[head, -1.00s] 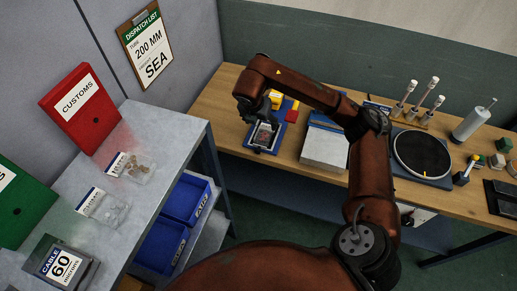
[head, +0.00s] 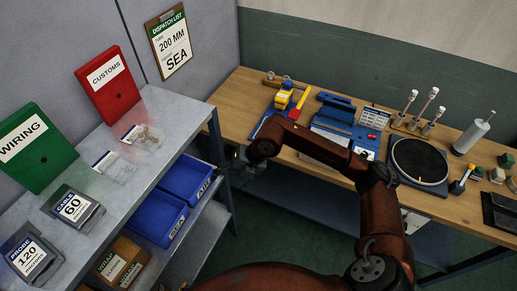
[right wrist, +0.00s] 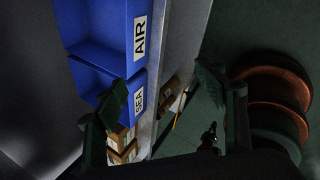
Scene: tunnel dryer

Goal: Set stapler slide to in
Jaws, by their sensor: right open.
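A yellow-topped device on a blue base (head: 284,96), which looks like the stapler, stands at the left part of the wooden bench in the head view. My right forearm covers part of the area in front of it, and I cannot make out the slide's position. My right gripper (head: 233,168) is off the bench, in front of its left end and beside the blue bins. It is open, and its spread fingers show in the right wrist view (right wrist: 162,98) with nothing held between them. My left gripper is not in view.
Blue bins marked AIR (head: 188,180) and SEA (head: 157,216) sit on the shelf below the grey tabletop (head: 160,107). A blue press-like device (head: 335,118) and a black turntable (head: 419,160) stand farther right on the bench (head: 225,105). Green floor is open below.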

